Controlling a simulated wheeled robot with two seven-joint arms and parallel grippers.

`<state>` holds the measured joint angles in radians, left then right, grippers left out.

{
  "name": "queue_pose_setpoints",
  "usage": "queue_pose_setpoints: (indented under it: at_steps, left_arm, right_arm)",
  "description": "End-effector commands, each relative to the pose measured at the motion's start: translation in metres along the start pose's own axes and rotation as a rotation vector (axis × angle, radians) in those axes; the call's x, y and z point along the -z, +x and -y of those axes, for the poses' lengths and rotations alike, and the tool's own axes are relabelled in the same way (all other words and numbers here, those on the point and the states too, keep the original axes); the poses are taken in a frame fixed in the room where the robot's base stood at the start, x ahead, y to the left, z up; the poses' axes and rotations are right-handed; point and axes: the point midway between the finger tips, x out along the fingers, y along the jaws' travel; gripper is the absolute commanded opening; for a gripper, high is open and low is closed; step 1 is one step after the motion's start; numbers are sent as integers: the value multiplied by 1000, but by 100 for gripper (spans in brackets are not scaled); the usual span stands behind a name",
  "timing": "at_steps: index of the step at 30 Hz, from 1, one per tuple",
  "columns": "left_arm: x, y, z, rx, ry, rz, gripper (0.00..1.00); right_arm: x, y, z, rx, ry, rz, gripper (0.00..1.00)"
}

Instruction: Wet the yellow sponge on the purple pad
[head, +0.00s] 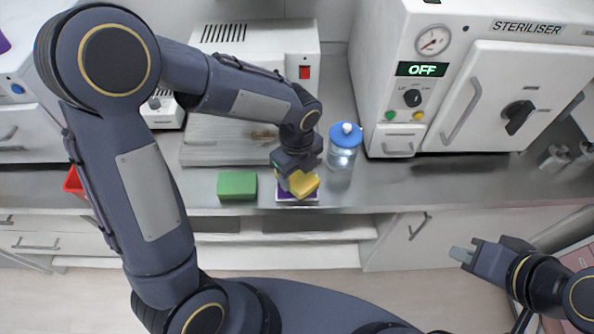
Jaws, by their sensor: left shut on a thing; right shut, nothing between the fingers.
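The yellow sponge (304,185) is in my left gripper (292,177), which is shut on it and partly hides it. The sponge is tilted and sits over the purple pad (285,195), covering much of it. I cannot tell whether the sponge touches the pad. The pad lies in a shallow pale tray (298,204) near the counter's front edge. My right gripper (461,255) is shut and empty, out in front of the counter at the lower right.
A green block (237,186) lies left of the pad. A clear bottle with a blue lid (344,150) stands just right of it. The steriliser (490,85) reads OFF at the back right. A white machine (262,45) stands behind. Counter (440,185) to the right is clear.

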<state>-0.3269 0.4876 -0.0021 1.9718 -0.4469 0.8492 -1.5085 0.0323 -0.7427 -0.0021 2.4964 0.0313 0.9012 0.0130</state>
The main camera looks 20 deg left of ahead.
Motion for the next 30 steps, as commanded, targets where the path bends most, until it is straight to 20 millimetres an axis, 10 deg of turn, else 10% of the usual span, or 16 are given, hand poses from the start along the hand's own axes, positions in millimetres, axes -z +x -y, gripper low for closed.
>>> queue_pose_setpoints:
  at_steps: [30]
  left_arm:
    - [0, 9, 0, 0, 0, 0, 39]
  right_arm:
    - [-3, 6, -3, 0, 0, 0, 0]
